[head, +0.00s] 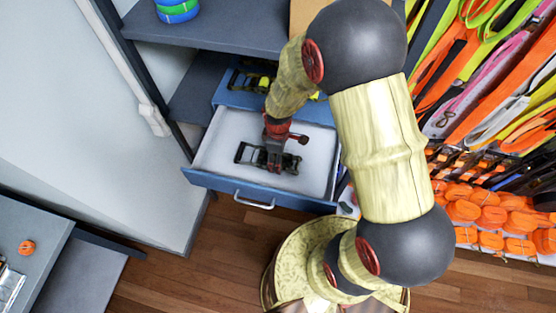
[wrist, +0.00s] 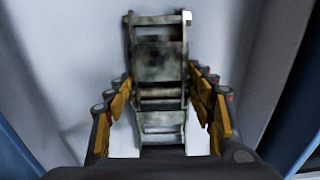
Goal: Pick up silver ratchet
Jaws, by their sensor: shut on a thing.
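The silver ratchet (wrist: 160,70) is a worn grey metal frame with crossbars, seen in the wrist view between the fingers of my gripper (wrist: 165,115). My gripper is shut on its lower part, with yellow-padded fingers on both sides. In the head view my gripper (head: 275,150) reaches down into an open blue drawer (head: 215,160) with a pale inside. The ratchet (head: 248,153) looks dark there and is partly covered by my gripper. I cannot tell whether it still touches the drawer floor.
Another dark ratchet with yellow parts (head: 250,80) lies behind the drawer on the blue cabinet. A grey shelf (head: 220,30) hangs above. Hanging straps (head: 490,80) and orange strap rolls (head: 490,215) fill the right. A grey table (head: 40,255) stands at lower left. Wooden floor (head: 170,260) is clear in front.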

